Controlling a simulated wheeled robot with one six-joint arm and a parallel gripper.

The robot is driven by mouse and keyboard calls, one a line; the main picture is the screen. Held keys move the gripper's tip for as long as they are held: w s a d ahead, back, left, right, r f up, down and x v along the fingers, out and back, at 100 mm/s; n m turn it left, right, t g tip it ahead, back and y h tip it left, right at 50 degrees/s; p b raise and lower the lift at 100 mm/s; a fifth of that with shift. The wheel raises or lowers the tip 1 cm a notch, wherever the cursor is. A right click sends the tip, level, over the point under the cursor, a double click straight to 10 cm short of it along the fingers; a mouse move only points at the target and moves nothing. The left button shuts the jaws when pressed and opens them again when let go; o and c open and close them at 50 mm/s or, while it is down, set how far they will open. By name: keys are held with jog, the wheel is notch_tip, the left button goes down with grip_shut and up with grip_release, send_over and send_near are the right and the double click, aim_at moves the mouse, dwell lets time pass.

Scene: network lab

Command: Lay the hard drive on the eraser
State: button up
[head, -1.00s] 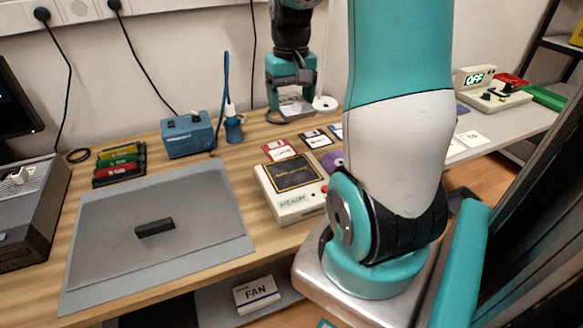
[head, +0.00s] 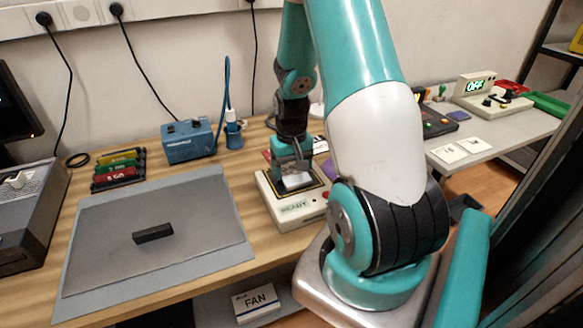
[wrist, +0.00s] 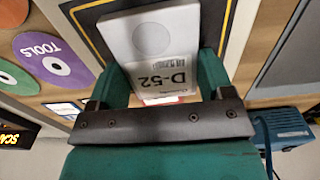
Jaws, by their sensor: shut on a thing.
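The hard drive (wrist: 152,40) is a pale flat block with a round mark and a "D-52" label in the wrist view; in the head view it shows as a light patch (head: 298,181). My gripper (wrist: 162,82) is shut on it, with a teal finger on either side; it also shows in the head view (head: 293,168). The eraser looks to be the cream box (head: 290,216) with a "READY" label and a black, yellow-lined top. The drive is over that top. I cannot tell whether it touches. My gripper hides part of the top.
A dark block (head: 153,234) lies on the grey mat (head: 105,255) at left. A blue box (head: 187,142) and coloured cartridges (head: 118,170) stand behind. Discs, one purple (wrist: 55,60), lie near the cream box. A "FAN" box (head: 255,302) is below the table edge.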

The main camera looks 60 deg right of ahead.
aim_at(291, 171)
jog(key=shift+f, duration=0.1)
jog(key=o, duration=1)
jog(key=shift+o, duration=0.2)
notch_tip(291, 171, up, 12)
jog(key=a+r+n+t+y, duration=0.1)
jog(key=a+r+n, duration=0.25)
jog(key=a, duration=0.85)
jog(key=a+r+n+y, duration=0.1)
jog(key=a+r+n, duration=0.25)
jog(key=a, duration=0.75)
jog(key=s+a+r+n+g+y, duration=0.1)
jog(key=s+a+r+n+y, duration=0.1)
jog(key=s+a+n, duration=0.4)
jog(key=s+a+r, duration=0.1)
jog(key=s+a, duration=0.3)
jog(key=a, duration=0.2)
jog(key=shift+s+a, duration=0.2)
jog(key=shift+s, duration=0.15)
